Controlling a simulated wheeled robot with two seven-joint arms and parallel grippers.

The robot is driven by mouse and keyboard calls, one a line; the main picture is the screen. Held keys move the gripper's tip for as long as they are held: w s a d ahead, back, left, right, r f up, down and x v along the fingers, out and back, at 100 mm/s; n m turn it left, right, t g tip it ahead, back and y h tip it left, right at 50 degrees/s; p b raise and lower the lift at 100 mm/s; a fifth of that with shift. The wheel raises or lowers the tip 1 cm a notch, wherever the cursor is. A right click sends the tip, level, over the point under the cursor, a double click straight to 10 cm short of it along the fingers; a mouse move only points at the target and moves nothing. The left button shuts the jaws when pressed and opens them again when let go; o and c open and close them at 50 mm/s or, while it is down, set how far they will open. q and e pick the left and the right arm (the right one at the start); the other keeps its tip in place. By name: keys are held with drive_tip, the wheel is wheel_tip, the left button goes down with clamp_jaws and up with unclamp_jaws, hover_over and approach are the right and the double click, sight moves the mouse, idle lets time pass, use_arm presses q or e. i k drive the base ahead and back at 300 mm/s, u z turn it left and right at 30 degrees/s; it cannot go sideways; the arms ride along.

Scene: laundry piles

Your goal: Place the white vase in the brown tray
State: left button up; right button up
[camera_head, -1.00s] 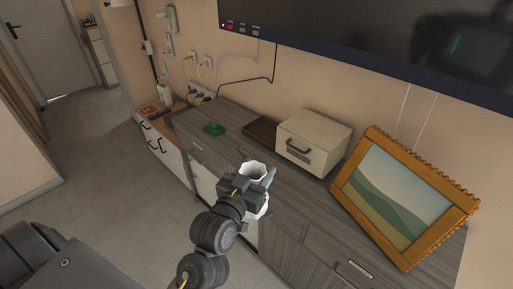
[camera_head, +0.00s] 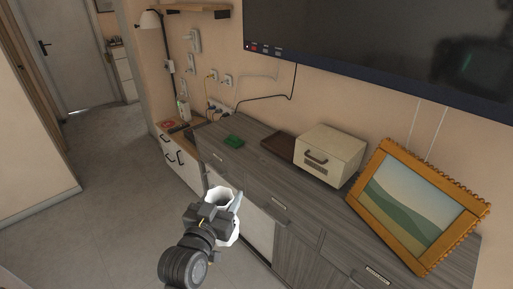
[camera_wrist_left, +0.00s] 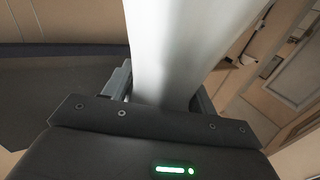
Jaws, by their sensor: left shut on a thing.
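The white vase (camera_head: 229,232) is held in my left gripper (camera_head: 226,204), in front of the grey cabinet's drawers and lower than its top. The left wrist view shows the pale vase (camera_wrist_left: 185,50) filling the space between the two fingers of the gripper (camera_wrist_left: 165,95). The brown tray (camera_head: 279,145) is a flat dark shape lying on the cabinet top near the wall, left of a cream box. It is farther away than the gripper, and nothing shows on it. My right gripper is not in view.
The grey wooden cabinet (camera_head: 262,167) runs along the wall. A television (camera_head: 385,50) hangs above. Bare cabinet top lies before the tray.

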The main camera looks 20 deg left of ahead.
sight(281, 144)
drive_tip(key=u, duration=1.05)
drive_tip(key=i, duration=1.25)
drive_tip(key=z, duration=2.3)
drive_tip(key=i, duration=0.5)
drive_tip(key=u, duration=0.1)
